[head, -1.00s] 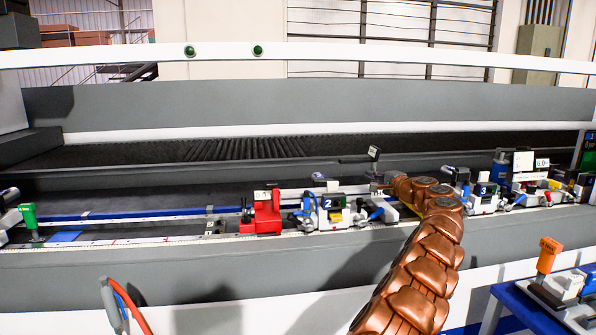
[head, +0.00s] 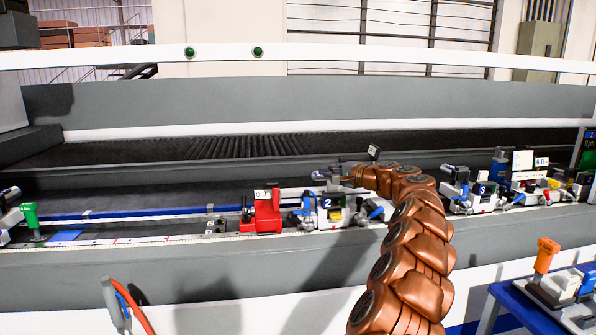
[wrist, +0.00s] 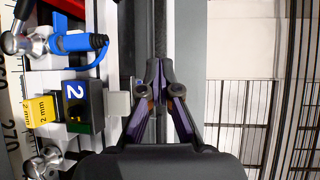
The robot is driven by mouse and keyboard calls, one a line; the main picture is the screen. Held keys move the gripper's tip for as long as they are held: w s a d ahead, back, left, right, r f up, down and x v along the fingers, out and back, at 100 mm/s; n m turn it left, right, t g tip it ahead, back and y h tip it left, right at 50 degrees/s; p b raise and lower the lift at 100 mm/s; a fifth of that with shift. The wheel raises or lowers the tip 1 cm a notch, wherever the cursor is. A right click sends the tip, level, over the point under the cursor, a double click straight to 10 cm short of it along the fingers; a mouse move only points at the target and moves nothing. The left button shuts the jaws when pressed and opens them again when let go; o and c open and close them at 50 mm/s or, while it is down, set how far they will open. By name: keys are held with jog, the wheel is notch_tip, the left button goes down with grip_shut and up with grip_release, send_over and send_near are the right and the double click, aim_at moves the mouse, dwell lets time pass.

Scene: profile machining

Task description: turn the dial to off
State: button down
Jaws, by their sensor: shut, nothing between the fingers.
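I cannot make out a dial for certain in either view. My gripper (wrist: 158,72) shows in the wrist view with its dark, purple-edged fingers together and nothing between them. In the head view my gripper (head: 328,175) is small, just above the clamp unit marked 2 (head: 331,215). In the wrist view this unit's blue number plate (wrist: 75,92) is left of the fingers. A small pale grey block (wrist: 118,104) sits between the plate and the fingers, apart from the fingertips. Any dial may be hidden or too small to tell.
A red block (head: 268,213) stands on the rail left of unit 2. The unit marked 3 (head: 482,190) is to the right. A blue-handled lever (wrist: 80,42) lies near the fingers. A blue cart (head: 515,297) with an orange-handled clamp (head: 546,254) is at lower right.

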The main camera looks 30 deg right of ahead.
jog(key=a+r+n+g+y, duration=0.1)
jog(key=a+n+y, duration=0.1)
jog(key=a, duration=0.8)
jog(key=shift+a+r+g+y+p, duration=0.15)
jog(key=shift+r+g+y+p, duration=0.2)
jog(key=shift+g+y+p, duration=0.1)
jog(key=shift+a, duration=0.1)
